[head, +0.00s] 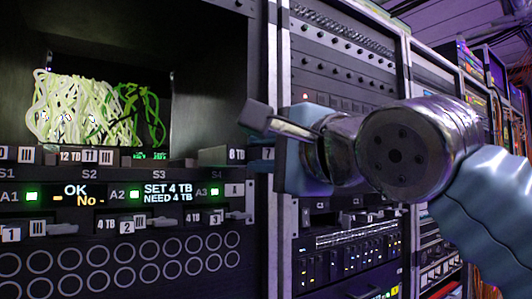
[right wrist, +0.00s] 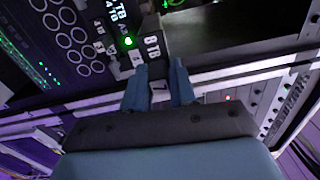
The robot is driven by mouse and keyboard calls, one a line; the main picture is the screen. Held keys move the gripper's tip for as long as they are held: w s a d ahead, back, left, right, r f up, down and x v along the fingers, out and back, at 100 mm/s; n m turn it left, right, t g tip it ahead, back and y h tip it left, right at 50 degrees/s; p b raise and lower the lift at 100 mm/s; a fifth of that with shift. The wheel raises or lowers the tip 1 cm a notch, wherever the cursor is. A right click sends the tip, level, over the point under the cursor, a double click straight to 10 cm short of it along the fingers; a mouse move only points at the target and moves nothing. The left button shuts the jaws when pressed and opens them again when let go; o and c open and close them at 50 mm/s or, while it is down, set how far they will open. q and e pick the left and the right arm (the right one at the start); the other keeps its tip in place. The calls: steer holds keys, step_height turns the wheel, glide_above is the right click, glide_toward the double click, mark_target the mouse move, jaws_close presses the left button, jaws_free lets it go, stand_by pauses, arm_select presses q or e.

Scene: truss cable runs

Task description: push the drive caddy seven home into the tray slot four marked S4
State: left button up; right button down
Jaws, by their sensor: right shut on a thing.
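Drive caddy seven is a dark block marked 8 TB (head: 237,155), with a 7 label on its outer end. My right gripper (head: 274,155) is shut on that end. In the right wrist view the two blue fingers of the gripper (right wrist: 158,82) sit either side of the 7 label, and the caddy (right wrist: 153,45) reaches away toward the tray. The tray (head: 120,178) carries slot marks S1 to S4. The caddy lies just above the S4 mark (head: 216,171) and sticks out from the tray front. Its inner end is hard to make out. My left gripper is not in view.
Below are lit displays (head: 170,193) and lower caddies (head: 125,225). Pale cables (head: 80,105) fill the opening behind the tray. A rack post (head: 283,240) stands close by my right gripper.

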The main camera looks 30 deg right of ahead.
mark_target(244, 156)
steer(key=shift+w, duration=0.15)
steer(key=shift+w+a, duration=0.15)
steer(key=shift+w, duration=1.05)
steer(key=shift+w, duration=0.55)
steer(key=shift+w+a, duration=0.1)
steer(key=shift+w, duration=0.9)
steer(key=shift+w+a, duration=0.2)
steer(key=shift+w, duration=2.8)
steer(key=shift+w+a, duration=0.1)
steer(key=shift+w, duration=0.7)
